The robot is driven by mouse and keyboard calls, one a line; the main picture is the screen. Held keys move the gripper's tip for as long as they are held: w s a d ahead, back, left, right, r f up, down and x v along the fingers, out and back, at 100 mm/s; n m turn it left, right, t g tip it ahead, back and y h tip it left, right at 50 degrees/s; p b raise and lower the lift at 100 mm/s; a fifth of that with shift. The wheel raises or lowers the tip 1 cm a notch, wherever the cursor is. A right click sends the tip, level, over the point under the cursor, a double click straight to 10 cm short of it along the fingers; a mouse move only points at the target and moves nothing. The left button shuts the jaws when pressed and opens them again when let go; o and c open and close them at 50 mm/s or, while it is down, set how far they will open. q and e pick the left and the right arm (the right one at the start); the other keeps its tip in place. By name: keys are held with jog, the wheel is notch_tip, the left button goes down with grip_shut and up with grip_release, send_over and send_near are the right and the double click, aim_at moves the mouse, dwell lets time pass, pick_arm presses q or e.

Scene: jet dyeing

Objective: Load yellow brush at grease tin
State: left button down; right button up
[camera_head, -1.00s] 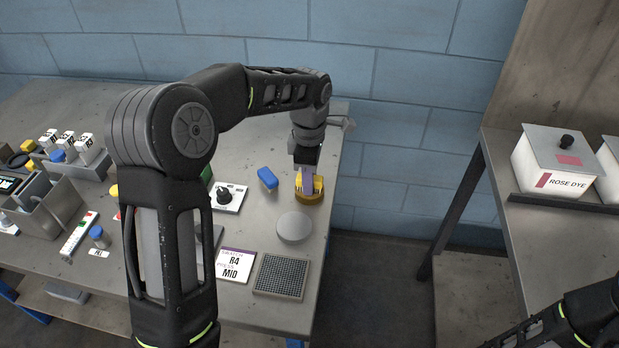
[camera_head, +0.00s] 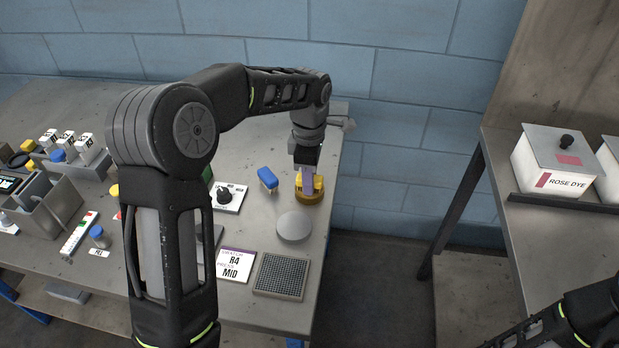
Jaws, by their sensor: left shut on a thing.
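My left gripper (camera_head: 307,184) points down at the back right of the table. It is shut on the yellow brush (camera_head: 318,183), whose yellow part shows beside the fingers. The brush is at the round, brownish-yellow grease tin (camera_head: 311,199), directly below the fingers. The brush's lower end is hidden, so I cannot tell how deep it sits in the tin. A grey round lid (camera_head: 294,227) lies on the table in front of the tin. My right gripper is out of view; only part of that arm shows at the lower right.
A blue brush-like block (camera_head: 267,178) lies left of the tin. A black-knobbed plate (camera_head: 228,197), a sign card (camera_head: 235,265) and a dark grid pad (camera_head: 281,277) are nearby. A gap separates the table from the right bench with the rose dye box (camera_head: 553,165).

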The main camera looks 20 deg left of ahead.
pick_arm(q)
jog(key=shift+r+p, duration=2.7)
jog(key=shift+r, duration=0.8)
